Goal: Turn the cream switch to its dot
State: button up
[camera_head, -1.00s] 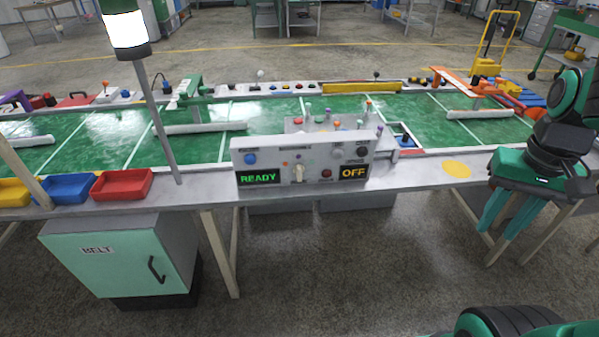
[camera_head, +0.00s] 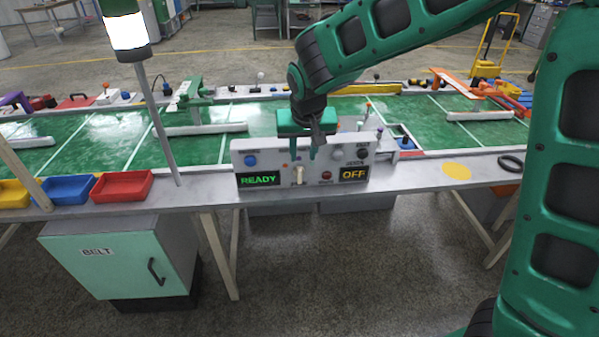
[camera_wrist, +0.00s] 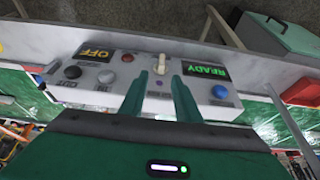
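The cream switch (camera_head: 299,174) is a small upright lever low on the front of the white control panel (camera_head: 275,163), between the READY display (camera_head: 258,178) and the OFF display (camera_head: 354,174). My gripper (camera_head: 303,153) hangs in front of the panel, pointing down, its fingertips just above the switch. In the wrist view the fingers are apart and empty, and the cream switch (camera_wrist: 161,64) shows just beyond the tips, between them. A small orange spot (camera_head: 285,165) is up and left of the switch in the head view; I cannot tell whether it is the dot.
A lamp pole (camera_head: 163,120) and a red tray (camera_head: 122,185) stand to the left. A black ring (camera_head: 511,163) lies on the table at the right.

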aim_at(300, 171)
jog(key=x, duration=1)
jog(key=shift+w+a+f, duration=0.2)
jog(key=shift+w+f, duration=0.05)
jog(key=shift+f, duration=0.1)
jog(key=c, duration=0.7)
